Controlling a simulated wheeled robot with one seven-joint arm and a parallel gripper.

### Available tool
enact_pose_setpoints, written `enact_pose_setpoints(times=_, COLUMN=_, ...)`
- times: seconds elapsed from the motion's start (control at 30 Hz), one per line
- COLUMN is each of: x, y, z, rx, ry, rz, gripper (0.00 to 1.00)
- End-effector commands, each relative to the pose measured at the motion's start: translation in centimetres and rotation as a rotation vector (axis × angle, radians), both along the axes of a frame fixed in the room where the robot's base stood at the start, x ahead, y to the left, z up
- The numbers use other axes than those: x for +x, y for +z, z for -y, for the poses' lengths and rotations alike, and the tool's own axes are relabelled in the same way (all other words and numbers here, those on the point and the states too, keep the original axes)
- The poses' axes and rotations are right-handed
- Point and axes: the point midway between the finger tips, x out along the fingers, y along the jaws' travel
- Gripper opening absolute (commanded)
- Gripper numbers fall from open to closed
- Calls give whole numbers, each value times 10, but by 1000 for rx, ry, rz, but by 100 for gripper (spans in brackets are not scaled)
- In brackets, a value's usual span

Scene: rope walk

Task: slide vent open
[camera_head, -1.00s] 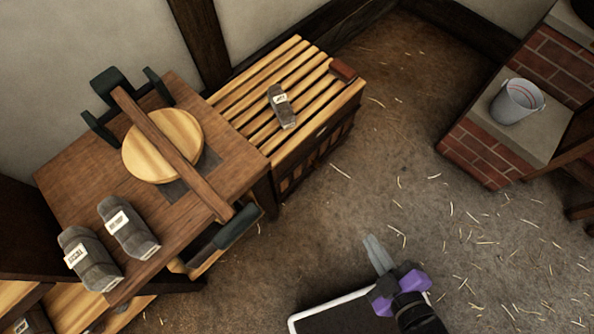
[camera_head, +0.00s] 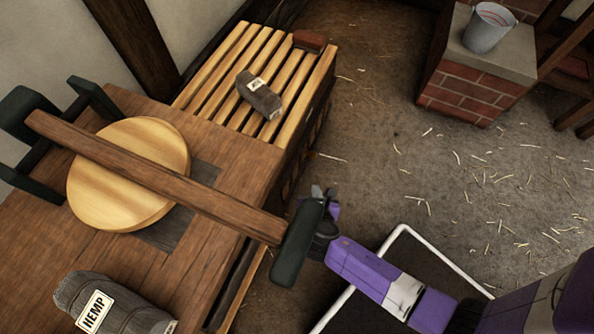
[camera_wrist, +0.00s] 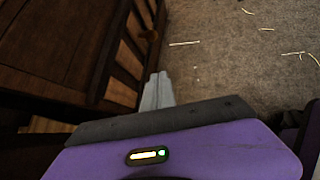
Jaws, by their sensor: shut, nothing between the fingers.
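My gripper (camera_head: 320,192) is shut and empty, beside the front of the slatted-top wooden cabinet. In the head view it is partly hidden behind the dark green end of a wooden lever. The wrist view shows its grey fingers (camera_wrist: 157,90) pressed together, pointing toward a dark slatted wooden front (camera_wrist: 125,60). A round brown knob (camera_wrist: 149,35) shows on that front, ahead of the fingertips and apart from them in the picture. I cannot tell for sure which part is the vent; the cabinet's dark front is seen steeply in the head view.
A grey bundle (camera_head: 259,95) and a red-brown block (camera_head: 309,41) lie on the slatted top (camera_head: 222,62). The wooden lever (camera_head: 165,180) crosses a round wooden disc (camera_head: 135,150) and overhangs the bench. A bucket (camera_head: 489,27) stands on a brick block (camera_head: 465,90). The straw-strewn floor between is clear.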

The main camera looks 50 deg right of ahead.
Motion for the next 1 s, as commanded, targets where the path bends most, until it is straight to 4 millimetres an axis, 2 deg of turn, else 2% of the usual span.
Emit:
enact_pose_setpoints(times=0.03, x=4, y=-7, z=3, rx=-28, ry=10, rz=-19, gripper=0)
enact_pose_setpoints(times=0.57, x=10, y=-10, z=9, rx=-73, ry=27, rz=-51, gripper=0)
enact_pose_setpoints(times=0.77, x=21, y=-27, z=22, rx=-73, ry=26, rz=-50, gripper=0)
enact_pose_setpoints(times=1.0, x=44, y=-60, z=49, rx=-73, ry=24, rz=-50, gripper=0)
